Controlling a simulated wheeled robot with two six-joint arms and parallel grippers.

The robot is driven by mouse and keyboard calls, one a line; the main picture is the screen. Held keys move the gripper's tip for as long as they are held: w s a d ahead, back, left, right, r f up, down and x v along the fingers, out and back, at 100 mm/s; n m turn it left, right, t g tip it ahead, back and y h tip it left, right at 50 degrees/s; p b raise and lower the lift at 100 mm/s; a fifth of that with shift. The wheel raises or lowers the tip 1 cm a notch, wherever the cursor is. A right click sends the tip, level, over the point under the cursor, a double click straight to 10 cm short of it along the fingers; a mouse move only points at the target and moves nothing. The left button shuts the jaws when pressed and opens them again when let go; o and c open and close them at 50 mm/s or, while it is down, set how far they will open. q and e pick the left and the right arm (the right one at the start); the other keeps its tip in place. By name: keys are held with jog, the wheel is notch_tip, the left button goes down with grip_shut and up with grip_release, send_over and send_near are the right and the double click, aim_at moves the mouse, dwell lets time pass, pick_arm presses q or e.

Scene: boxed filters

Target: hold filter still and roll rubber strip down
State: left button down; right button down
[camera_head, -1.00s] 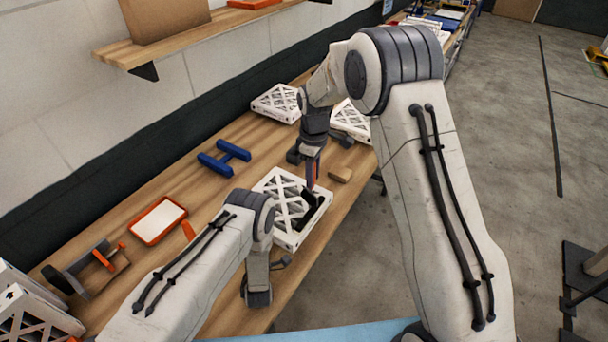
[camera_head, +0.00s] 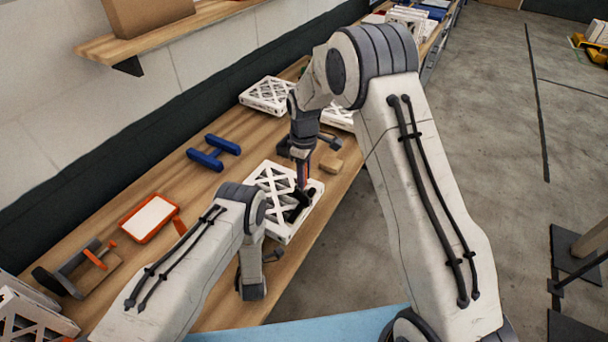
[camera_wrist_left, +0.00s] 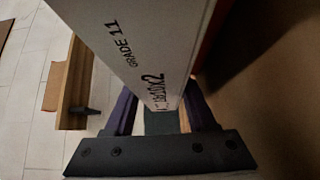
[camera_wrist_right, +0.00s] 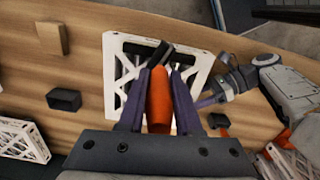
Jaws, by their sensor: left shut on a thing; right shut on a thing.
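The white lattice-faced filter (camera_head: 270,180) lies on the wooden bench. My left gripper (camera_wrist_left: 160,115) is shut on its white, printed edge, seen in the left wrist view. In the head view my left arm hides most of that grip. My right gripper (camera_head: 303,165) points down over the filter. It is shut on an orange-handled roller, whose orange handle (camera_wrist_right: 158,100) shows between the fingers in the right wrist view. A black piece (camera_wrist_right: 160,55) at the handle's far end lies over the filter's face. I cannot tell the rubber strip apart from this black part.
Other white filters (camera_head: 267,95) lie farther along the bench. A blue H-shaped holder (camera_head: 213,152), an orange-rimmed tray (camera_head: 149,218) and a clamp-like fixture (camera_head: 75,270) stand on the left. A small wooden block (camera_head: 331,165) is beyond the filter. The floor at right is open.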

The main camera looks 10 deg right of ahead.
jog(key=shift+f, duration=0.6)
dwell(1.0)
jog(key=shift+r, duration=3.55)
jog(key=shift+f, duration=0.1)
jog(key=shift+f, duration=2.85)
jog(key=shift+f, duration=0.65)
jog(key=shift+r, duration=3.6)
